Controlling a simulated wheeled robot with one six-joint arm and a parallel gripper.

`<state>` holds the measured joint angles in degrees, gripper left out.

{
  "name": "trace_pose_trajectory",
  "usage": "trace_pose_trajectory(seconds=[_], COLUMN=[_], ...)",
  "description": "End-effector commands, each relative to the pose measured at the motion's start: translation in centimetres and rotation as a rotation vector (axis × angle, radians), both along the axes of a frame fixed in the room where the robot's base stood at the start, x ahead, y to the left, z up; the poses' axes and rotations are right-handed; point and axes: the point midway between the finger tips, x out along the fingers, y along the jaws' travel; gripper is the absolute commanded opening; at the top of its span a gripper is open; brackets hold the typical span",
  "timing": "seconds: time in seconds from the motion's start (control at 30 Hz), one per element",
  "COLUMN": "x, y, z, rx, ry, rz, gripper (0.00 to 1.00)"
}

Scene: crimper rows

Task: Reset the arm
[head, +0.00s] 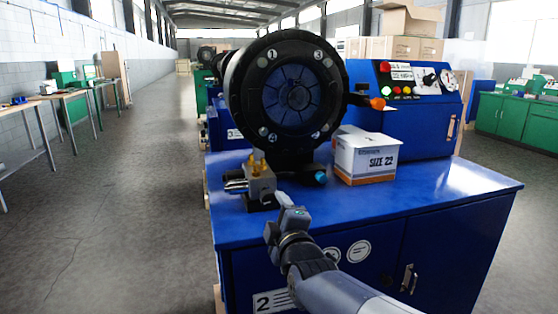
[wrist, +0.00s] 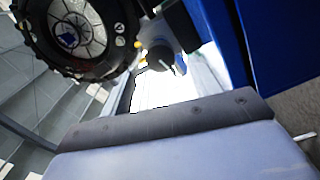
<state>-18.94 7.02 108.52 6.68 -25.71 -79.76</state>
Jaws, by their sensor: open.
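My gripper (head: 283,213) is at the front of the blue workbench (head: 400,205) in the head view, just in front of and below a small metal fixture with brass pins (head: 260,178). The gripper is open and I see nothing held in it. My arm reaches up to it from the lower right. In the wrist view a pale, dark-edged surface fills the lower part, and the fingers are not clearly visible there.
A large black round crimper head (head: 297,92) stands on the bench and also shows in the wrist view (wrist: 82,35). A white and orange box marked SIZE 22 (head: 366,158) and a control panel (head: 415,82) are to its right. The aisle at left is clear.

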Motion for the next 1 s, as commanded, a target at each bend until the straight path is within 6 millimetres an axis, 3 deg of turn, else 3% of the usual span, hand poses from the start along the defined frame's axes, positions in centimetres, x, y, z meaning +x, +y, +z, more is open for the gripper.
trace_pose_trajectory(seconds=[0.2, 0.27, 0.87, 1.0], x=[-3.6, -3.8, 6.4, 6.5], y=[-1.0, -1.1, 1.8, 1.9], z=[0.1, 0.0, -0.1, 0.0], rx=[0.001, 0.001, 0.001, 0.098], ry=[-0.001, 0.000, 0.001, 0.028], rz=[0.001, 0.000, -0.001, 0.000], gripper=[0.59, 0.59, 0.59, 0.59])
